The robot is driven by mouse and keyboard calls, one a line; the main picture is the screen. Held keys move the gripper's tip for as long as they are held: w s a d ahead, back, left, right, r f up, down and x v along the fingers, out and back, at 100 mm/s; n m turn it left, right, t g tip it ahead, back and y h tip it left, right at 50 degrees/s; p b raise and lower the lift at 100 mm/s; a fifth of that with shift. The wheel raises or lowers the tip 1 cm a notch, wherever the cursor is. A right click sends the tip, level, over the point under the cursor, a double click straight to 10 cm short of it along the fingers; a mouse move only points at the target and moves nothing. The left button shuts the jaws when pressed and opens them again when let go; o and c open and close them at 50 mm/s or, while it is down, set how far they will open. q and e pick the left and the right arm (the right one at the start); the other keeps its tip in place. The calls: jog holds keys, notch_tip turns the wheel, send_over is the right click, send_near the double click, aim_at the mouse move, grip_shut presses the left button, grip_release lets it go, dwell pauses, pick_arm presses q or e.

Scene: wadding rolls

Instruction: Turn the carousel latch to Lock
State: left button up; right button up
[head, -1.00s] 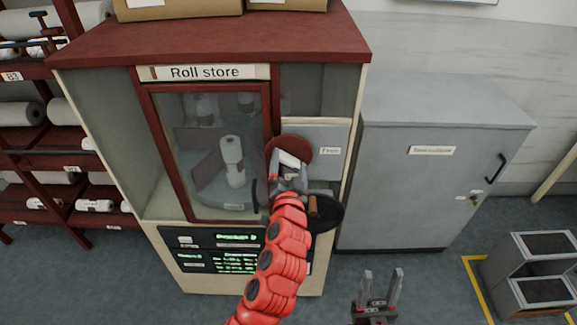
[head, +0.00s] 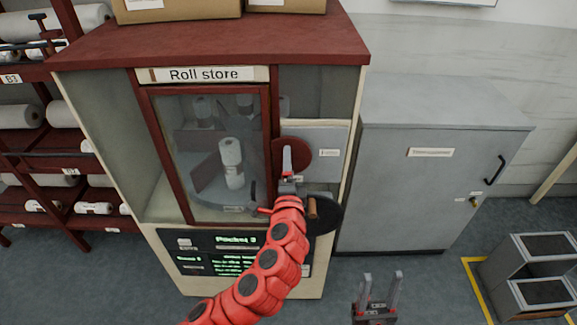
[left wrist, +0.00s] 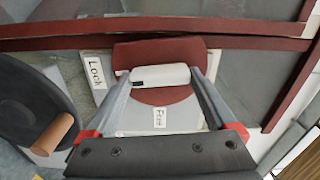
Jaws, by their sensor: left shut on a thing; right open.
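The carousel latch is a dark red disc (head: 303,152) on the panel right of the glass door, with a pale bar handle between my left gripper's fingers. In the left wrist view the latch disc (left wrist: 165,95) shows the bar (left wrist: 160,76) lying level, with a dark mark at its left end, the side of the Lock label (left wrist: 95,71). The Free label (left wrist: 160,117) is below the bar there. My left gripper (head: 287,165) is shut on the bar; it also shows in the left wrist view (left wrist: 160,79). My right gripper (head: 382,278) is open and empty, low, away from the cabinet.
The Roll store cabinet (head: 205,45) has a glass door with a white roll (head: 231,162) on the carousel inside. A black wheel with a brown knob (left wrist: 52,135) is beside the latch. A grey cabinet (head: 430,190) stands right, a bin (head: 530,250) on the floor, roll shelves left.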

pick_arm(q)
jog(key=shift+m, duration=0.6)
jog(key=o, duration=1.1)
jog(key=shift+c, duration=0.2)
jog(key=shift+s, duration=0.1)
jog(key=s+p, duration=0.3)
jog(key=s, duration=1.4)
jog(key=shift+s, duration=0.15)
